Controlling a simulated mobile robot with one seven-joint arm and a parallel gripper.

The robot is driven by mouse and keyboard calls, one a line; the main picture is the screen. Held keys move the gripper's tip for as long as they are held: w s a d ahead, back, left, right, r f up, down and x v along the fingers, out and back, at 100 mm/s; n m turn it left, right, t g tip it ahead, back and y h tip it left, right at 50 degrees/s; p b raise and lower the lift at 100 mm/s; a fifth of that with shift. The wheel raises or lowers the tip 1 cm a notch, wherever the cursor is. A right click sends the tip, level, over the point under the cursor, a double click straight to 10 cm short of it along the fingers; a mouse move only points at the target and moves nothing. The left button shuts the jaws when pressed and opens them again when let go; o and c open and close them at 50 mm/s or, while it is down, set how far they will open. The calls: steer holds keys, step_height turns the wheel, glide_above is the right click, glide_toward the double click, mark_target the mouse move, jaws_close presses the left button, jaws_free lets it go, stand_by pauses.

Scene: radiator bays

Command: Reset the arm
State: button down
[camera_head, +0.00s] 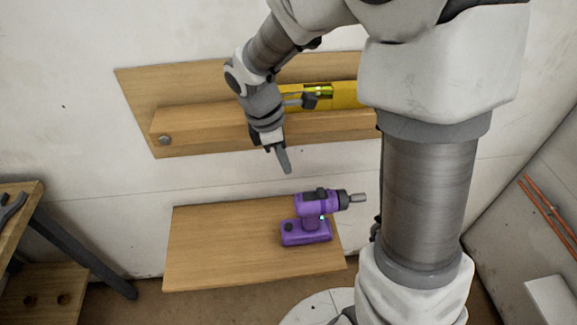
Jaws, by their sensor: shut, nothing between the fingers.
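My arm comes down from the top and right of the picture, and its large grey and white links fill the right half. My gripper (284,160) hangs in the middle, pointing down, in front of the wall shelf. Its fingers are shut and hold nothing. It is above the wooden board with the purple drill (310,220) and apart from both. The drill stands on the right part of the board (215,245), its chuck pointing right.
A wooden wall shelf (200,122) carries a yellow level (340,95), partly hidden by my arm. Orange pipes (548,208) run along the right wall. A white box (552,299) is at lower right.

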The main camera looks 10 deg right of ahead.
stand_by(0.5)
steer(key=s+d+r+m+t+y+p, duration=0.1)
steer(key=s+d+r+m+t+p, duration=0.1)
steer(key=s+r+m, duration=0.5)
steer(key=s+d+r+m+t+y+p, duration=0.1)
steer(key=s+r+m+p, duration=0.5)
steer(key=r, duration=1)
steer(key=s+d+m+t, duration=0.1)
steer(key=s+m+t, duration=0.1)
steer(key=m, duration=0.2)
steer(key=shift+t+y, duration=0.4)
